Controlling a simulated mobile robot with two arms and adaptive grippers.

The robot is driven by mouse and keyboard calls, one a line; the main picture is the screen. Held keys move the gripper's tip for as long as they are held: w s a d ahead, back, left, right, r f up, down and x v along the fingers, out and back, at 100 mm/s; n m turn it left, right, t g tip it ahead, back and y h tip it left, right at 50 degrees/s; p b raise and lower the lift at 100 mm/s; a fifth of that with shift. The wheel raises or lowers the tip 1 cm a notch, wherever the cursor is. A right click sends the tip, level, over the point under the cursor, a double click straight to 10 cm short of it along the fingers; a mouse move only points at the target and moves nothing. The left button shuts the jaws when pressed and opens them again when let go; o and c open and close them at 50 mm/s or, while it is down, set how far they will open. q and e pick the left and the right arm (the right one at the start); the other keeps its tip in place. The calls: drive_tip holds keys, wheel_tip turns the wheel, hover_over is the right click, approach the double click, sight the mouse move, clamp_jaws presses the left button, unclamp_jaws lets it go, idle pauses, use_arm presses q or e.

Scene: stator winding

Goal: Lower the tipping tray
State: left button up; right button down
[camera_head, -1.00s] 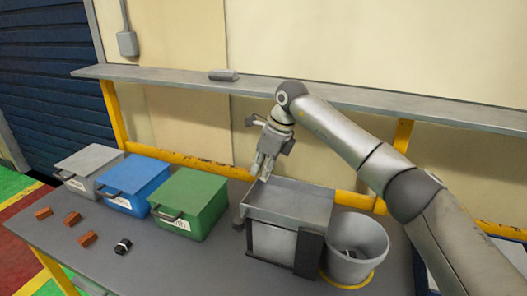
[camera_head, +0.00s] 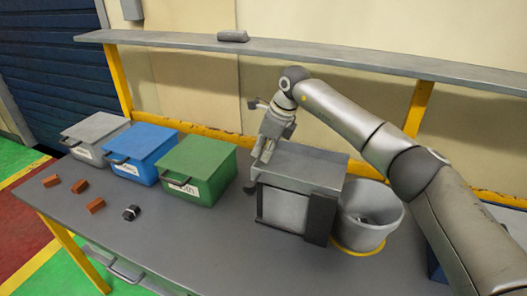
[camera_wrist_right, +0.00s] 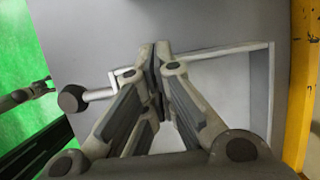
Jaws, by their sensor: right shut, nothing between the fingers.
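The grey tipping tray (camera_head: 318,165) sits on top of a box-like stand with a light front panel (camera_head: 284,210). My right gripper (camera_head: 262,157) is over the tray's left end, pointing down, with its fingers shut and empty. In the right wrist view the shut fingertips (camera_wrist_right: 157,50) overlap the rim of the tray (camera_wrist_right: 225,50); I cannot tell if they touch it. A dark round knob (camera_wrist_right: 72,98) on a short bar sticks out from the tray's side, left of the fingers.
A grey bucket (camera_head: 365,230) in a yellow ring stands right of the stand. Green (camera_head: 197,165), blue (camera_head: 148,152) and grey (camera_head: 95,138) bins stand to the left. Several brown blocks (camera_head: 95,206) and a small dark cylinder (camera_head: 131,212) lie in front. A shelf (camera_head: 320,55) runs behind.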

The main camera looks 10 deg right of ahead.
use_arm(q)
drive_tip(key=shift+a, duration=0.15)
use_arm(e)
drive_tip(key=shift+s+f, duration=0.15)
drive_tip(key=shift+f, duration=0.25)
use_arm(q)
drive_tip(key=shift+w+a+f, duration=0.15)
drive_tip(key=shift+w+a, duration=0.05)
use_arm(e)
wheel_tip(320, 180, up, 15)
drive_tip(key=shift+f, duration=0.1)
use_arm(q)
drive_tip(key=shift+d, duration=0.1)
